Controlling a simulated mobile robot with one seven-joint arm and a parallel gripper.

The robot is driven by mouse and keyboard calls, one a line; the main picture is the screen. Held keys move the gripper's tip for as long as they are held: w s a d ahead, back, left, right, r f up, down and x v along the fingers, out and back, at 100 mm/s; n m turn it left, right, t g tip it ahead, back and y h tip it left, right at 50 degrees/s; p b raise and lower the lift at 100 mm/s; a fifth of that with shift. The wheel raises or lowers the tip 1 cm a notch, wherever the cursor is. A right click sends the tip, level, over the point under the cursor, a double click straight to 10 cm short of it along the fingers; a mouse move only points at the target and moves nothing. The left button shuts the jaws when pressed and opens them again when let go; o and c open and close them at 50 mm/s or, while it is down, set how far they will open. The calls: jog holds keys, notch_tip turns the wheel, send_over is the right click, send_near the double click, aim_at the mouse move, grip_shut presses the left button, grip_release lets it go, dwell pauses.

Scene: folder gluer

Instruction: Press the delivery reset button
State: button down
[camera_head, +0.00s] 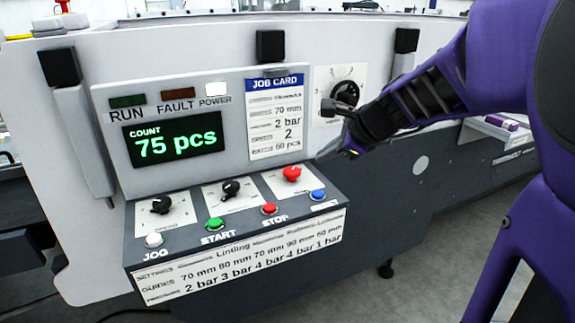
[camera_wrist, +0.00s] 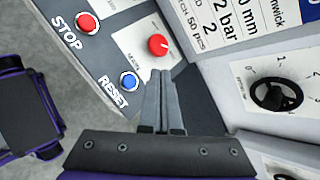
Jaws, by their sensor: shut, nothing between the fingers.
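The blue reset button (camera_head: 318,195) sits at the right end of the sloped control panel. In the wrist view the blue button (camera_wrist: 129,81) shows above its RESET label, just left of my fingertips. My gripper (camera_head: 351,153) is shut and empty, above and to the right of the button in the head view. In the wrist view its fingers (camera_wrist: 161,75) lie together, with their tips near the red knob's plate. The fingertips appear apart from the button; the exact gap cannot be told.
The red stop button (camera_head: 269,209), green start button (camera_head: 215,224) and white jog button (camera_head: 154,240) line the panel front. A red knob (camera_head: 291,174) and two black knobs sit behind. A black rotary handle (camera_head: 338,107) juts from the wall beside my wrist. The display (camera_head: 174,138) reads 75 pcs.

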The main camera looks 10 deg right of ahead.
jog(key=b, duration=0.3)
send_over(322, 195)
notch_tip(322, 195, down, 5)
jog(key=shift+r, duration=0.2)
jog(key=shift+f+b, duration=0.4)
jog(key=shift+f, duration=0.5)
jog(key=shift+f, duration=0.1)
dwell(0.8)
jog(key=shift+f, duration=0.3)
jog(key=shift+f, duration=0.55)
dwell(0.8)
jog(key=shift+r, duration=0.15)
jog(key=shift+r+p, duration=0.8)
jog(key=shift+p, duration=0.05)
